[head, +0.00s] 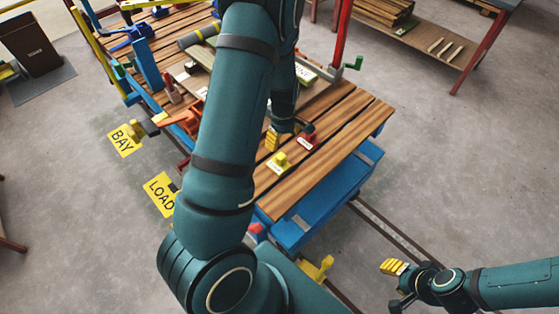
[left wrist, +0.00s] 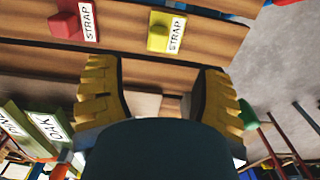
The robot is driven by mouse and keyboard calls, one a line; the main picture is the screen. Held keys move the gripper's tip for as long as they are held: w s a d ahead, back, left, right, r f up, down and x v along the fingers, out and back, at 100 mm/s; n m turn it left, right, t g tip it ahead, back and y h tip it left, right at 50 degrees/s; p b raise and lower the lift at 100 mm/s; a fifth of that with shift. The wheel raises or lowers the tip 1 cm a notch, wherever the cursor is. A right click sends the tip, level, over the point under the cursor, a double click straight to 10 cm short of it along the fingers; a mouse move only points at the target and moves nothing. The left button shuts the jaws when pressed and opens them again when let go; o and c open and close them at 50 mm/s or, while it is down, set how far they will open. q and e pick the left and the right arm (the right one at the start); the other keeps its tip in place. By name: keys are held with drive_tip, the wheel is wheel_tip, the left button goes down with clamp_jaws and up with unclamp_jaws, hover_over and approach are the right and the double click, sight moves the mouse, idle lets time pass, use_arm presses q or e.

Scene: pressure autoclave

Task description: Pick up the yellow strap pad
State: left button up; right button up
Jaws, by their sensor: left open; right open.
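The yellow strap pad (head: 280,162) sits on the slatted wooden deck, with a small yellow block on a plate. In the left wrist view the yellow strap pad (left wrist: 160,38) lies beyond the fingertips, between their lines, with its STRAP label to the right. My left gripper (head: 274,138) is beside the pad in the head view, partly hidden by my arm. In the left wrist view my left gripper (left wrist: 157,70) is open, with nothing between its fingers. My right gripper (head: 394,280) is open and empty over the floor at lower right.
A red strap pad (head: 308,134) sits close to the yellow one, and also shows in the left wrist view (left wrist: 68,25). A red post (head: 339,35) and a green handle (head: 354,63) stand behind. The deck's right side (head: 350,120) is clear.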

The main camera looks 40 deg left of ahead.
sight(281, 156)
use_arm(q)
wheel_tip(281, 156, down, 7)
drive_tip(key=shift+f+b, duration=0.2)
drive_tip(key=shift+b, duration=0.65)
drive_tip(key=f, duration=0.1)
drive_tip(key=f+b, duration=0.1)
drive_tip(key=f, duration=0.3)
drive_tip(key=shift+w+a+f+b, duration=0.1)
drive_tip(key=shift+a+b, duration=0.25)
drive_tip(key=shift+a, duration=0.05)
clamp_jaws()
